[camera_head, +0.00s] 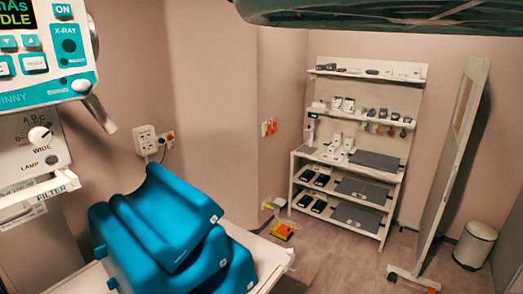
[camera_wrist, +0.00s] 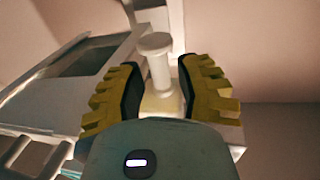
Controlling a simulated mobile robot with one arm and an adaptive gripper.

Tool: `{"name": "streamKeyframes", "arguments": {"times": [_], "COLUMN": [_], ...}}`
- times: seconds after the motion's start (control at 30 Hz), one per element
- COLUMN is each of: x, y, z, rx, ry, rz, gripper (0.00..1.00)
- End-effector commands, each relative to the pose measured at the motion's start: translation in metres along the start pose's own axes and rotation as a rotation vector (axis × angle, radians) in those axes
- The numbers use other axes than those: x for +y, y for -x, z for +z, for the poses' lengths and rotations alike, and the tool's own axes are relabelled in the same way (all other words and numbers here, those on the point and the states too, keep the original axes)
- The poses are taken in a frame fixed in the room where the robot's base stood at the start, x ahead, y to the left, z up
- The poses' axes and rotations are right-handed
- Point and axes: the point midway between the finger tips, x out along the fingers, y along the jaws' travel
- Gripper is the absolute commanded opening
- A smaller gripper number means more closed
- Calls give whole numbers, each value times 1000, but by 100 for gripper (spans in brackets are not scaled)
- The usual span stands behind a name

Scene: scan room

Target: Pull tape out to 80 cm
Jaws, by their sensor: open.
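My gripper (camera_wrist: 159,85) shows in the wrist view with its two yellow ridged fingers apart. A pale post with a round cap (camera_wrist: 156,45) stands in the gap between the fingers. I cannot tell whether either finger touches it. No tape strip or centimetre scale can be made out in either view, and I cannot tell whether the post belongs to the tape. In the head view, the X-ray unit's control panel (camera_head: 48,62) is at the upper left, with a collimator with knobs (camera_head: 30,150) below it. My gripper is not visible in the head view.
Blue cushions (camera_head: 165,235) lie on a pale table (camera_head: 270,262) at the lower middle. A stocked shelf (camera_head: 350,140) stands at the back. A tall wheeled panel (camera_head: 450,165) and a bin (camera_head: 475,243) are at the right.

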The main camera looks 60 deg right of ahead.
Motion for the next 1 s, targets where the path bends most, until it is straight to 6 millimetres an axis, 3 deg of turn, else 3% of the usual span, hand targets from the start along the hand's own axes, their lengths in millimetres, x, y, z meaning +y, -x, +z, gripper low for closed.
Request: {"name": "streamKeyframes", "arguments": {"times": [0.3,0.8,1.0], "x": [3,2,2], "y": [-22,-26,-26], "z": [-3,-1,-1], "rx": [2,3,3], "ry": [0,0,0], "rz": [7,5,4], "gripper": [34,37,16]}}
